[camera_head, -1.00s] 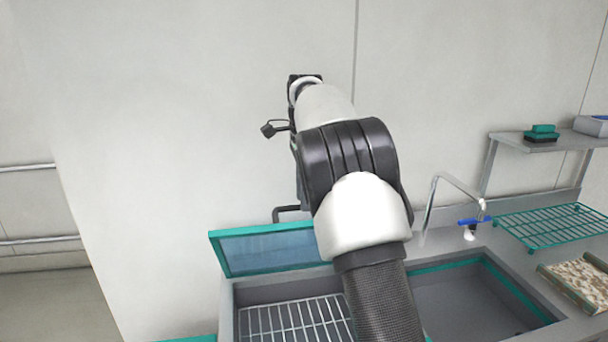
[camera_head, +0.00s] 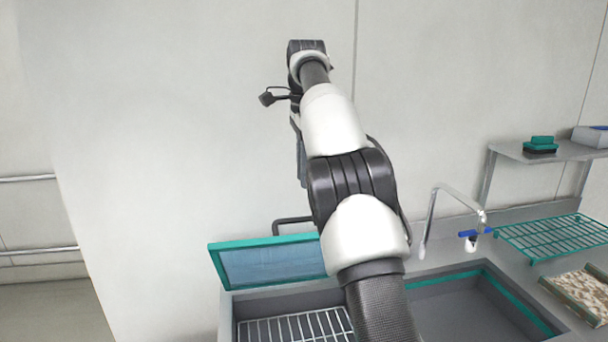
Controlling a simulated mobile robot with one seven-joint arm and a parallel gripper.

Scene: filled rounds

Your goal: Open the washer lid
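The washer lid (camera_head: 265,265) is a bluish panel with a teal frame. It stands raised and tilted back behind the washer basin (camera_head: 229,318), with the wall behind it. The basin's wire rack (camera_head: 290,328) shows below the lid. My arm rises in front of the lid's right end and hides that part. My gripper's fingers do not show clearly; the far end of my arm is high against the wall, above and apart from the lid's visible part.
A sink (camera_head: 465,305) with a faucet (camera_head: 432,215) is right of my arm. A teal rack (camera_head: 550,237) and a patterned cloth-like item (camera_head: 577,292) lie farther right. A shelf (camera_head: 560,152) holds a teal sponge-like block (camera_head: 541,143).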

